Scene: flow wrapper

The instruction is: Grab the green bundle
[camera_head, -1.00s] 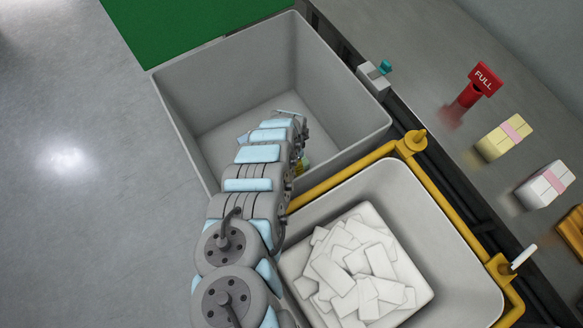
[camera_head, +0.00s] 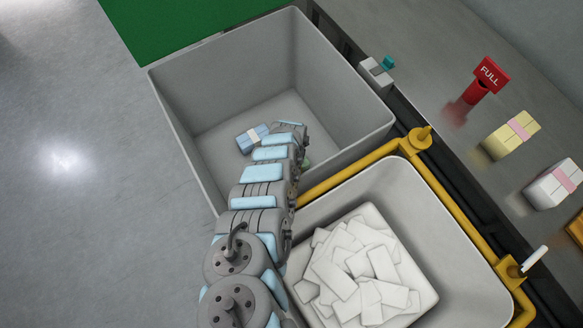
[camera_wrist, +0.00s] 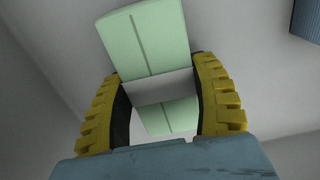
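The green bundle (camera_wrist: 145,40) is pale green with a white band around its middle, and it fills the centre of the wrist view. My gripper (camera_wrist: 158,70) has its two yellow ribbed fingers on either side of the bundle, near the white band. The fingers are spread about as wide as the bundle; whether they press on it is not clear. In the head view my arm hides most of the gripper inside the grey bin (camera_head: 335,75). A small green patch of the bundle (camera_head: 307,163) shows beside the arm's end.
A blue bundle with a white band (camera_head: 253,138) lies on the bin floor left of my arm. A second bin (camera_head: 450,235) with white pieces and a yellow frame stands in front. Yellow (camera_head: 511,134) and white (camera_head: 554,185) bundles and a red FULL sign (camera_head: 488,74) are at right.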

